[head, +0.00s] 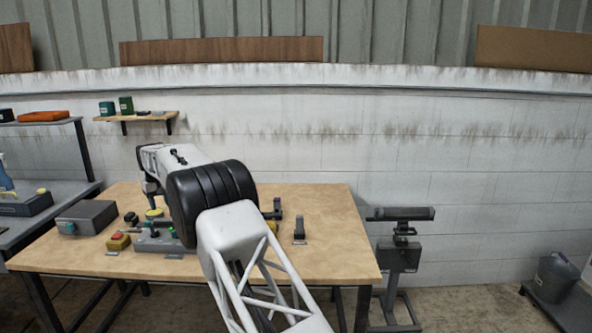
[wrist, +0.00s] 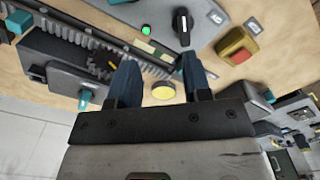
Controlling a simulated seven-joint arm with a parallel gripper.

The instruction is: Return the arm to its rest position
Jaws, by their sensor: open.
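My gripper (wrist: 160,80) is open in the wrist view, its two dark blue fingers apart with nothing held between them. A round yellow button (wrist: 163,91) shows in the gap between the fingers; I cannot tell how far beyond them it lies. In the head view my gripper (head: 151,190) hangs above the left half of the wooden table (head: 325,245), close over the devices there. My arm's black joint and white links reach in from the bottom and hide the middle of the table.
A toothed rack (wrist: 90,52), a black knob (wrist: 182,25) and a red button on a yellow box (wrist: 240,45) lie close around the fingers. A grey box (head: 86,217) stands at the table's left. A dark stand (head: 400,255) is right of the table. The table's right front is clear.

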